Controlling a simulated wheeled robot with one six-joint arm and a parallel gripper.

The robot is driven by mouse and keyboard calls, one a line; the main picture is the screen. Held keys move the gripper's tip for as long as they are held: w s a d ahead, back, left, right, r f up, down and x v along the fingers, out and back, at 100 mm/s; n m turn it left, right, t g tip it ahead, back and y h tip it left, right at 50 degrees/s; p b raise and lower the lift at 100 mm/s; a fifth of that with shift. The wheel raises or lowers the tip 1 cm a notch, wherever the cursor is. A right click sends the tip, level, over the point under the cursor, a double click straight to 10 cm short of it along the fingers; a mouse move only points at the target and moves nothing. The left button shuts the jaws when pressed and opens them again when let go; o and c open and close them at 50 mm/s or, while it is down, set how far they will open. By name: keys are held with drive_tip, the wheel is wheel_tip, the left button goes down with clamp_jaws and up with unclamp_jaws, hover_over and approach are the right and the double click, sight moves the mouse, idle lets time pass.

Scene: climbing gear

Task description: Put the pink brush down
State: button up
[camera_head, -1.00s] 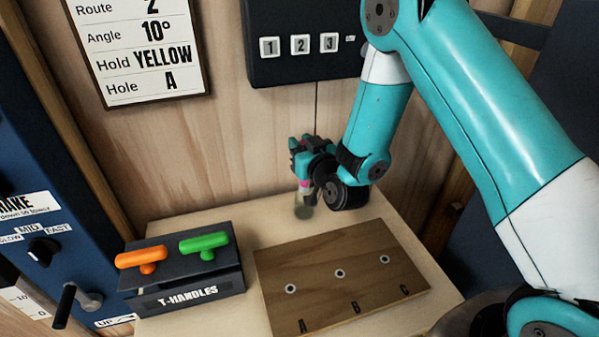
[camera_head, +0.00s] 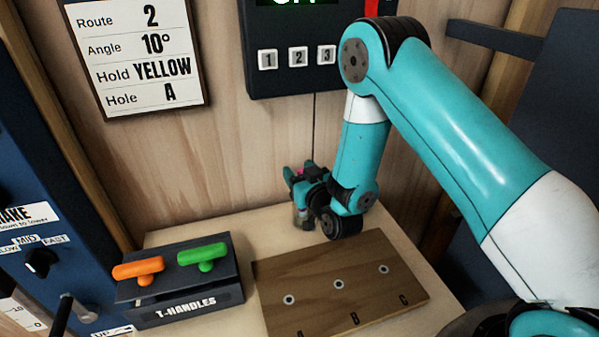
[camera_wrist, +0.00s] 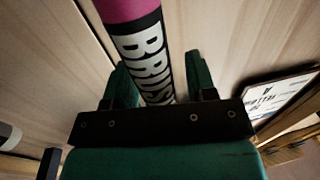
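The pink brush shows in the wrist view as a thick round handle, pink (camera_wrist: 128,10) at the top with a black band lettered in white. It passes between the two green fingers of my gripper (camera_wrist: 160,72). The fingers stand apart, with a gap between the brush and the right finger. In the head view my gripper (camera_head: 298,172) is low over the back of the pale table (camera_head: 225,219), by the wall. Only a bit of pink shows between its fingers there. The brush's lower end is small and partly hidden; it appears to meet the tabletop.
A wooden board (camera_head: 310,265) with holes A, B and C lies just in front of my gripper. A dark T-handles rack (camera_head: 200,302) holds an orange handle (camera_head: 138,268) and a green handle (camera_head: 204,251) at the left. A button panel (camera_head: 285,78) hangs above on the wall.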

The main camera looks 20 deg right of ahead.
drive_tip(key=shift+r, duration=0.1)
drive_tip(key=shift+s, duration=0.1)
drive_tip(key=s+d+b, duration=0.1)
drive_tip(key=s+d, duration=0.1)
drive_tip(key=s, duration=0.9)
drive_tip(key=s+a+r+n+g+y, duration=0.1)
drive_tip(key=s+a+r+g+y, duration=0.2)
drive_tip(key=a+r+g, duration=0.5)
drive_tip(key=s+d+r+n+g, duration=0.1)
drive_tip(key=s+r+g, duration=0.3)
drive_tip(key=s, duration=0.5)
drive_tip(key=s+d+r+n+g+h, duration=0.1)
drive_tip(key=s+r+n+g, duration=0.2)
drive_tip(key=s, duration=0.7)
drive_tip(key=r+g, duration=0.1)
drive_tip(key=g, duration=0.1)
drive_tip(key=shift+s+r+g+h, duration=0.15)
drive_tip(key=shift+g+h, duration=0.15)
drive_tip(key=shift+g, duration=0.1)
